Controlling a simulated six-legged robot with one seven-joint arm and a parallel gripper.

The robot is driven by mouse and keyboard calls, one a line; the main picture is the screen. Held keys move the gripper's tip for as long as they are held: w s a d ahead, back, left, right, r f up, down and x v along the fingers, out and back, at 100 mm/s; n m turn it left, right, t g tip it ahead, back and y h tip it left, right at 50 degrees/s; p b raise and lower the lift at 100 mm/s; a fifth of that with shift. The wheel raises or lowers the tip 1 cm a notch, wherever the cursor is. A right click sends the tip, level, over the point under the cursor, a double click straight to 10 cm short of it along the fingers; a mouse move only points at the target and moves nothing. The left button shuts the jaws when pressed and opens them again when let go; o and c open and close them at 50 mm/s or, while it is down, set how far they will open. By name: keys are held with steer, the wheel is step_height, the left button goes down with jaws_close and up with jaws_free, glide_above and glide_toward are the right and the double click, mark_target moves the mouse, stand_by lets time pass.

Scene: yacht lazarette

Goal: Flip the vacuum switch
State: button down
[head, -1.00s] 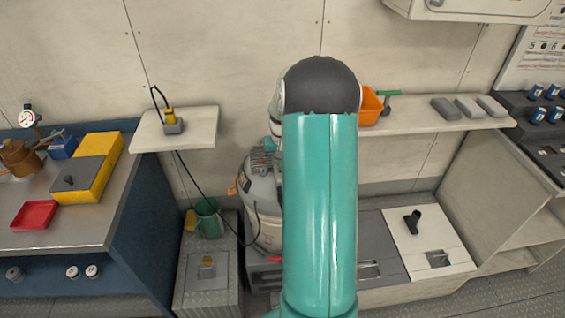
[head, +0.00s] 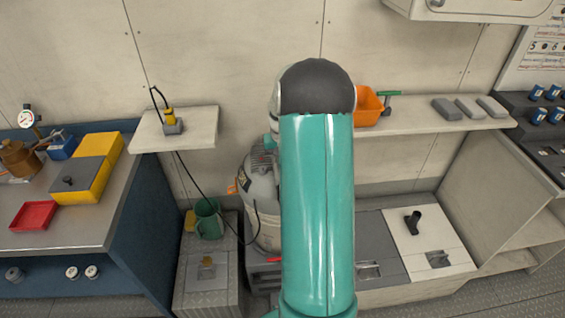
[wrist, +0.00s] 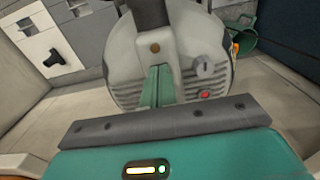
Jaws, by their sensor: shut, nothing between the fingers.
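The vacuum (head: 262,190) is a light grey canister on the floor, partly hidden behind my arm in the head view. Its top fills the middle of the wrist view (wrist: 125,72), with a black handle (wrist: 152,12), dark vent slots, a small grey knob-like switch (wrist: 204,67) and a red button or lamp (wrist: 205,94). My gripper (wrist: 160,70) shows as narrow green fingers, shut and empty, over the vacuum's top to the left of the grey switch. It appears apart from the switch; contact with the casing cannot be told. In the head view my arm hides the gripper.
A small shelf (head: 190,138) holds a yellow-grey device whose black cable hangs down near the vacuum. Blue workbench (head: 140,220) is farther left.

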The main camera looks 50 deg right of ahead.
steer(key=shift+w+d+r+g+y, duration=0.85)
steer(key=shift+w+d+r, duration=0.35)
steer(key=shift+r, duration=5.75)
steer(key=f, duration=0.4)
steer(key=s+a+f, duration=0.1)
steer(key=f, duration=0.4)
steer(key=s+a+f, duration=0.1)
steer(key=f, duration=0.3)
steer(key=shift+f, duration=0.35)
